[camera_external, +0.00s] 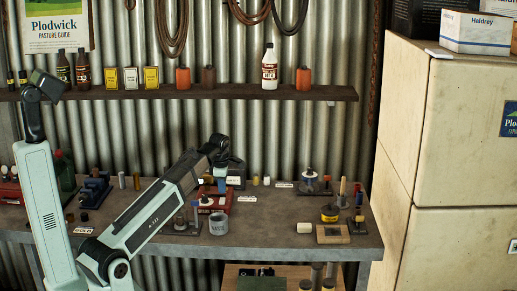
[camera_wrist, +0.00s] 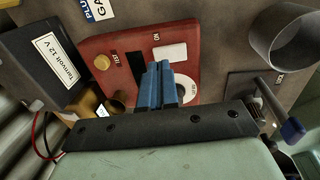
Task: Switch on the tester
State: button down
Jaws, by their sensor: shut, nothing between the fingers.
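The tester is a red box (camera_wrist: 98,48) on the bench. In the wrist view its face carries a black rectangle (camera_wrist: 136,65), a white rectangle (camera_wrist: 170,52), a round white dial (camera_wrist: 188,88) partly behind my fingers, and small markings including "ON" and what looks like "TEST". My gripper (camera_wrist: 158,68) has its blue fingers together and empty. The fingertips overlap the tester's face between the black and white rectangles; I cannot tell whether they touch it. In the external view the tester (camera_external: 226,206) is partly hidden by my arm, and my fingertips are not clear.
A dark "12 V" battery (camera_wrist: 42,68) and brass-coloured cylinders (camera_wrist: 84,104) stand close left of the tester in the wrist view. A grey cup (camera_wrist: 290,42) and a blue-tipped lever (camera_wrist: 292,130) are at right. The bench (camera_external: 270,220) has clear patches right of the tester.

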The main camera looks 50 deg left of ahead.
aim_at(223, 199)
jog(key=shift+w+a+f, duration=0.1)
jog(key=shift+a+f, duration=0.05)
jog(key=shift+f, duration=1.3)
jog(key=shift+w+f, duration=0.1)
jog(key=shift+f, duration=0.1)
jog(key=shift+s, duration=0.2)
jog(key=shift+s+d+r, duration=0.15)
jog(key=shift+s+d, duration=0.25)
jog(key=shift+d, duration=0.1)
notch_tip(223, 199, up, 14)
jog(key=s+d, duration=0.1)
jog(key=shift+s+d, duration=0.2)
dwell(0.4)
